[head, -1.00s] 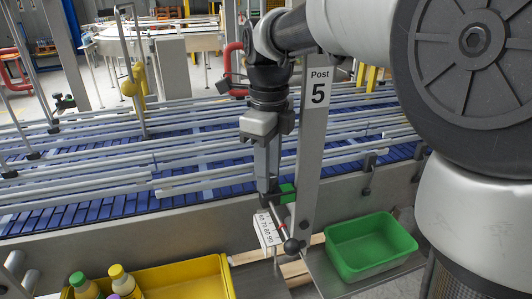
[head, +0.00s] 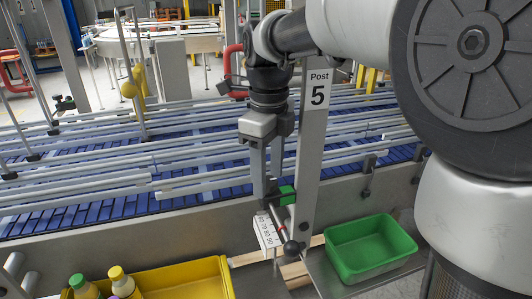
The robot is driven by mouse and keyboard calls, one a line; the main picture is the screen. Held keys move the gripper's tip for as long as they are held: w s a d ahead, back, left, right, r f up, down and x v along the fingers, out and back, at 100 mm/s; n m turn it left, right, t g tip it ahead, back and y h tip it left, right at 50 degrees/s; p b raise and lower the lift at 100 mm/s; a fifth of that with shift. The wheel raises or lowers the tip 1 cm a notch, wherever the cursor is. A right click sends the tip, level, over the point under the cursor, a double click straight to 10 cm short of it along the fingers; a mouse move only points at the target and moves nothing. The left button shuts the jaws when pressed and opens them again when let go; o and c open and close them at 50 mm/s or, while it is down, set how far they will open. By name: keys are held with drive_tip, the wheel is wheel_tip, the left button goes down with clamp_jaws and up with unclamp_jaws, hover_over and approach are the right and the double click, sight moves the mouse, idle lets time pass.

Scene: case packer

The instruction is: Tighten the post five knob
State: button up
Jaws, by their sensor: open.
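The grey upright of post five (head: 314,150) carries a "Post 5" label and stands at the front of the conveyor. My gripper (head: 268,197) points down just left of the post, with its fingers apart. Its fingertips are at a dark clamp with a green block (head: 287,195). I cannot tell whether they touch it. A black round knob (head: 291,248) sits lower, at the foot of the post, below the fingertips. A white numbered scale (head: 266,231) with a red pointer (head: 281,229) is beside it. The part between the fingers is hidden.
A green bin (head: 368,270) stands right of the post. A yellow bin (head: 190,262) with several bottles is at the lower left. Guide rails (head: 100,165) run above the blue conveyor (head: 60,220) behind my gripper. My arm covers the right side.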

sight(268, 180)
wheel_tip(268, 180, up, 17)
drive_tip(key=shift+r, duration=0.2)
idle(0.3)
